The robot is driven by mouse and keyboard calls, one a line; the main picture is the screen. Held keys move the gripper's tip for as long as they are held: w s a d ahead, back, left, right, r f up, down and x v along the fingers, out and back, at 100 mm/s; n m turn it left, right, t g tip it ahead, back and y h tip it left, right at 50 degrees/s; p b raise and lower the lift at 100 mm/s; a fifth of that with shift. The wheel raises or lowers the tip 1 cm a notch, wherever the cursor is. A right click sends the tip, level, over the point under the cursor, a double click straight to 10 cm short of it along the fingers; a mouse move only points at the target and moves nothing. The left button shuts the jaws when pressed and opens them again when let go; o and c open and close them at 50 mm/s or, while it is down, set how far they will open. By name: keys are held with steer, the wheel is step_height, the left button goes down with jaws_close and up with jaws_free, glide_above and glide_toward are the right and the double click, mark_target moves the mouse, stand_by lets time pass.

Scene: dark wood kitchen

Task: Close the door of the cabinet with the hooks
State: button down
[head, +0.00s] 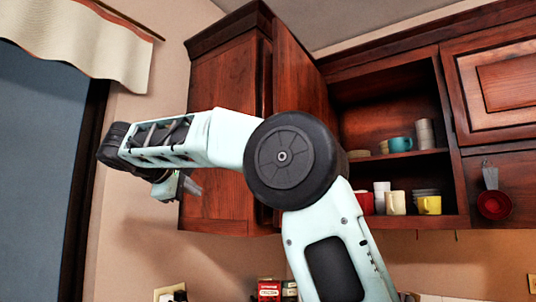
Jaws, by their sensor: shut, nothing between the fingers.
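The dark red wooden cabinet (466,228) on the right stands open, with mugs and cups on its two shelves. Small hooks seem to hang under its bottom edge. Its door (303,80) is swung outward at the left side of the opening; my arm hides its lower part. My gripper (184,190) is left of the door, in front of the wall and the left cabinet's edge, pointing down and right. It is shut and empty, apart from the door.
A closed cabinet (222,82) stands left of the open door. A red measuring cup (494,204) hangs at the right. A curtain (85,40) and window are at the far left. Small boxes (269,290) and an outlet (165,293) show below.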

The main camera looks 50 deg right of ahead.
steer(key=s+d+r+m+g+h+p, duration=0.1)
steer(key=s+d+r+m+g+h, duration=0.15)
steer(key=r, duration=0.45)
steer(key=s+d+r+m+g+h, duration=0.1)
steer(key=s+d+r+m+g, duration=0.25)
steer(key=r, duration=0.35)
steer(key=s+d+p, duration=0.4)
steer(key=d+p, duration=0.1)
steer(key=d, duration=0.5)
steer(key=shift+s+d, duration=0.3)
steer(key=shift+d, duration=0.1)
steer(key=shift+f+t, duration=0.15)
steer(key=shift+t, duration=0.15)
